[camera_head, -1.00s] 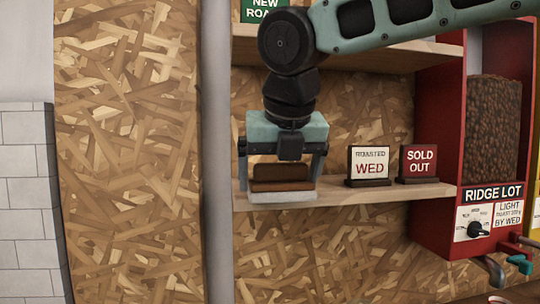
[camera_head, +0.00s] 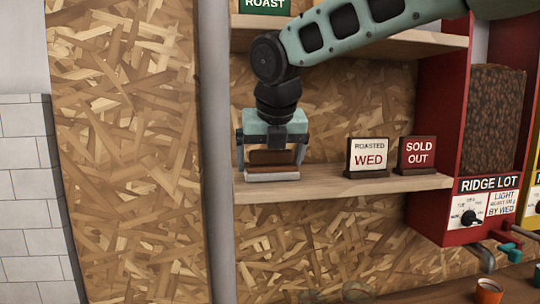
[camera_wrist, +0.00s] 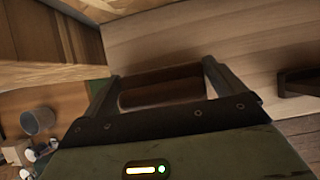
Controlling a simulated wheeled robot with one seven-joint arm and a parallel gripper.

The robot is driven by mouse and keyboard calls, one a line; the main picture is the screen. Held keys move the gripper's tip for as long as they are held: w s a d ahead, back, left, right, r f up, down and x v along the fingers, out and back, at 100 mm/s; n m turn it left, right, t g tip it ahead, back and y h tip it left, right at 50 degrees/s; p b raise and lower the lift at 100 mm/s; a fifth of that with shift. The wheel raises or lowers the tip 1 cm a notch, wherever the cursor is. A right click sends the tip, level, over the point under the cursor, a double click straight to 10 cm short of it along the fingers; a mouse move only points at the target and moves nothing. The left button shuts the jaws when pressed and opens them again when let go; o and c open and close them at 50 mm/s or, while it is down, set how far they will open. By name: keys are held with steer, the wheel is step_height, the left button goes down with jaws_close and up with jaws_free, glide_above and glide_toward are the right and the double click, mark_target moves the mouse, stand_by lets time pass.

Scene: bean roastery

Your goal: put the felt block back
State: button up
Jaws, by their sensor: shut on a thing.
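The felt block has a brown wooden grip (camera_head: 271,157) and a pale felt base (camera_head: 272,175). It is upright at the left end of the lower shelf (camera_head: 340,188), with its base at the board's surface; I cannot tell whether it bears fully on it. My gripper (camera_head: 271,158) is above it, pointing down, with a finger on each side, shut on the block. In the wrist view the brown grip (camera_wrist: 162,90) lies between the two fingers, and the felt base is mostly hidden.
A "Roasted Wed" sign (camera_head: 367,157) and a "Sold Out" sign (camera_head: 417,155) stand to the right on the same shelf. Further right is the red Ridge Lot bean dispenser (camera_head: 437,120). An upper shelf (camera_head: 390,37) is above. An orange cup (camera_head: 488,291) stands on the counter below.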

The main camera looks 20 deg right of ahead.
steer(key=o, duration=0.5)
steer(key=shift+f, duration=0.15)
steer(key=shift+f+b, duration=0.15)
steer(key=shift+b, duration=0.4)
steer(key=s+a+r+b, duration=0.1)
steer(key=s+a+b, duration=0.1)
steer(key=s, duration=1)
steer(key=shift+s+a+r+b, duration=0.15)
steer(key=shift+s+a+b, duration=0.1)
steer(key=shift+b, duration=0.5)
